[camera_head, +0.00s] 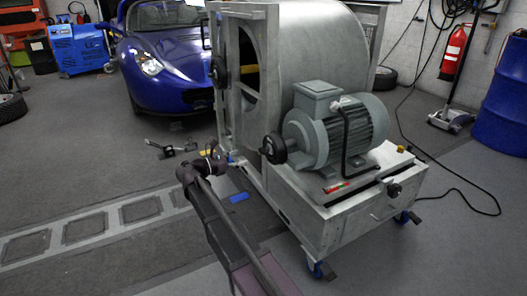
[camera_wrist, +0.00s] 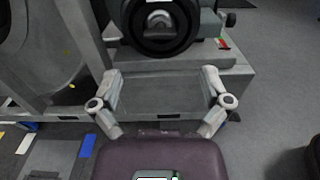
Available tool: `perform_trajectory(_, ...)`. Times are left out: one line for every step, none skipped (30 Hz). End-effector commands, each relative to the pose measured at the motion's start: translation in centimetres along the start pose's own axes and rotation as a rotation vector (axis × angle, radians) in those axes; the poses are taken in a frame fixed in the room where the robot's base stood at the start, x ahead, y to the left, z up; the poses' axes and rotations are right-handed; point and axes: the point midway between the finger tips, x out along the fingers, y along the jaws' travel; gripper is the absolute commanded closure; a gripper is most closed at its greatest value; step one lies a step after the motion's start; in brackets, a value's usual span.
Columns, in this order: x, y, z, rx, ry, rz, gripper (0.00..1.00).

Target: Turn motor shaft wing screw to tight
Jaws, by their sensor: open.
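The grey finned motor (camera_head: 335,130) sits on top of the metal dynamometer. A black round hub (camera_head: 273,149) is on its shaft end, facing left. In the wrist view the black hub (camera_wrist: 160,45) is at the top centre, with a small grey wing-like piece (camera_wrist: 159,19) at its middle, which I take for the wing screw. My gripper (camera_wrist: 160,75) is open, its two fingers spread wide below the hub, with nothing between them. They look apart from the hub. In the head view my gripper (camera_head: 218,158) is left of the hub; its fingers are hard to make out.
The metal dynamometer frame (camera_head: 300,60) on blue casters stands close around the hub. A red and green marker strip (camera_head: 337,187) lies on its front ledge. A small knob (camera_head: 394,190) sticks out at the front. A blue car (camera_head: 160,60) stands behind. Floor at left is mostly clear.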

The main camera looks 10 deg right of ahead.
Motion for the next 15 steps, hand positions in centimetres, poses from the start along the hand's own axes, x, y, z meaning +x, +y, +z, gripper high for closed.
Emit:
perform_trajectory(0.8, -0.1, 0.0, 0.000, 0.000, -0.002, 0.03)
perform_trajectory(1.3, -0.1, 0.0, 0.000, 0.000, -0.002, 0.03)
perform_trajectory(1.9, -0.1, 0.0, 0.000, 0.000, -0.003, 0.03)
perform_trajectory(2.4, -0.1, 0.0, 0.000, 0.000, -0.002, 0.03)
perform_trajectory(2.9, -0.1, 0.0, 0.000, 0.000, -0.002, 0.03)
perform_trajectory(3.5, -0.1, 0.0, 0.000, 0.000, -0.002, 0.03)
perform_trajectory(3.9, -0.1, 0.0, 0.000, 0.000, -0.002, 0.03)
perform_trajectory(4.4, -0.1, 0.0, 0.000, 0.000, -0.002, 0.03)
perform_trajectory(5.0, 0.0, 0.0, 0.000, 0.000, -0.002, 0.03)
perform_trajectory(5.5, 0.0, 0.0, 0.000, 0.000, -0.002, 0.03)
perform_trajectory(5.9, 0.0, 0.0, 0.000, 0.000, -0.002, 0.03)
perform_trajectory(6.4, -0.1, 0.0, 0.000, 0.000, -0.002, 0.03)
perform_trajectory(6.8, -0.1, 0.0, 0.000, 0.000, -0.002, 0.03)
perform_trajectory(7.2, 0.0, 0.0, 0.000, 0.000, -0.001, 0.03)
perform_trajectory(7.6, 0.0, 0.0, 0.000, 0.000, -0.001, 0.03)
